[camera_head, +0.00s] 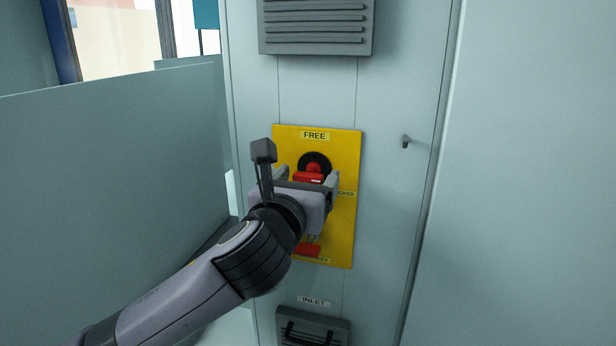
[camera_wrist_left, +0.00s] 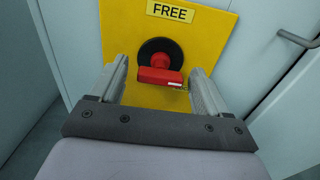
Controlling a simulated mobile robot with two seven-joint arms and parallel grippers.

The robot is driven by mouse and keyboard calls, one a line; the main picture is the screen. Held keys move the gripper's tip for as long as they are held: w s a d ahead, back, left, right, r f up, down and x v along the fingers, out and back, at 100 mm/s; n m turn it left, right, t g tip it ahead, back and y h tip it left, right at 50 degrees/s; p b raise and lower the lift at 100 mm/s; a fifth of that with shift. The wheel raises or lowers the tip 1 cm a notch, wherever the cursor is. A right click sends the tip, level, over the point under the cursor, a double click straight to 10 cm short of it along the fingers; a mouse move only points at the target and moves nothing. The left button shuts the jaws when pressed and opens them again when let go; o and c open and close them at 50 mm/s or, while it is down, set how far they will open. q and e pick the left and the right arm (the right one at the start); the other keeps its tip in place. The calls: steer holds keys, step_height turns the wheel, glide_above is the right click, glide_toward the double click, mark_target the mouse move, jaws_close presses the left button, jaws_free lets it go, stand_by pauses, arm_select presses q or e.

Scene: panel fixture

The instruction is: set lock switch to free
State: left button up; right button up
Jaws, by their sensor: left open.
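The lock switch is a red handle (camera_head: 308,177) on a round black base (camera_head: 314,161), mounted on a yellow plate (camera_head: 346,226). A "FREE" label (camera_head: 314,136) sits above it, and a partly covered label at right ends in "CKED". In the left wrist view the red handle (camera_wrist_left: 160,75) shows between the fingers, with its wide end below the black disc's centre and a small tag at its lower right. My left gripper (camera_head: 309,178) is open in front of the switch, one finger on each side. I cannot tell whether it touches. My right gripper is not in view.
A second red part (camera_head: 307,250) sits low on the yellow plate, partly behind my arm. A grey louvred vent (camera_head: 316,27) is above, and an "INLET" unit (camera_head: 313,327) is below. A door handle (camera_head: 406,141) sticks out at right. A pale wall (camera_head: 110,170) stands at left.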

arm_select(q)
steer(key=shift+w+d, duration=0.15)
steer(key=shift+w, duration=0.35)
steer(key=c, duration=1.1)
steer(key=shift+o, duration=0.3)
